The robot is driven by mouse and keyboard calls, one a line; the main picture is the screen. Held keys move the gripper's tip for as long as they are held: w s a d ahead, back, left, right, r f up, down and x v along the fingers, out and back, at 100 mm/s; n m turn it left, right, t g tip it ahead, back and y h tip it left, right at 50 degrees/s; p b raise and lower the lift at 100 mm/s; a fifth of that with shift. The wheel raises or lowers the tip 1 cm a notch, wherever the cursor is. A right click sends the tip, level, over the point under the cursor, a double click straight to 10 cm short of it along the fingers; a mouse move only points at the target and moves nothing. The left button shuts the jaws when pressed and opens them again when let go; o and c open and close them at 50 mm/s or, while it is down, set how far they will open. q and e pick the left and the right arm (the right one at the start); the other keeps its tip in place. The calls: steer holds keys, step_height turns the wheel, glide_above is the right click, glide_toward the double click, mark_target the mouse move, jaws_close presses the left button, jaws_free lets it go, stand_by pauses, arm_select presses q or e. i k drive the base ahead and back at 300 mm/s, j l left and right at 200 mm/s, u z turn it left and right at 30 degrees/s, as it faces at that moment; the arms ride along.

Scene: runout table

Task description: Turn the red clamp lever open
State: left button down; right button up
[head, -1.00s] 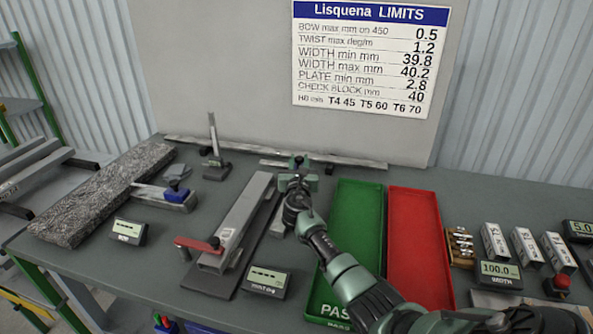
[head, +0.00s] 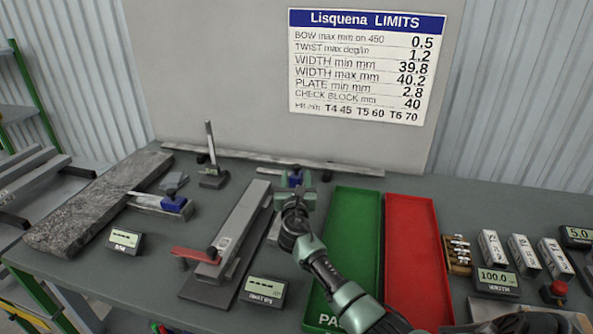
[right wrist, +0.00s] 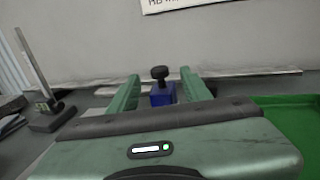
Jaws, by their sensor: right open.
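The red clamp lever (head: 193,254) sits at the near end of the long grey bar fixture (head: 240,232), pointing left from a dark pivot knob (head: 212,253). My right gripper (head: 296,184) is well to the right of and beyond the lever, near the back of the table. It is open, and in the right wrist view its green fingers (right wrist: 158,92) stand either side of a blue block with a black knob (right wrist: 161,90). I cannot tell whether that block lies between the fingers or beyond them. My left gripper is not in view.
Right of the fixture lie a green tray (head: 344,285) and a red tray (head: 412,240). Small displays (head: 264,291) (head: 126,241) stand near the front. A rough stone slab (head: 90,208) lies left, and an upright post stand (head: 212,170) is behind.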

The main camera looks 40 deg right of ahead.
mark_target(210, 257)
steer(key=k+j, duration=1.2)
steer(key=j, duration=0.15)
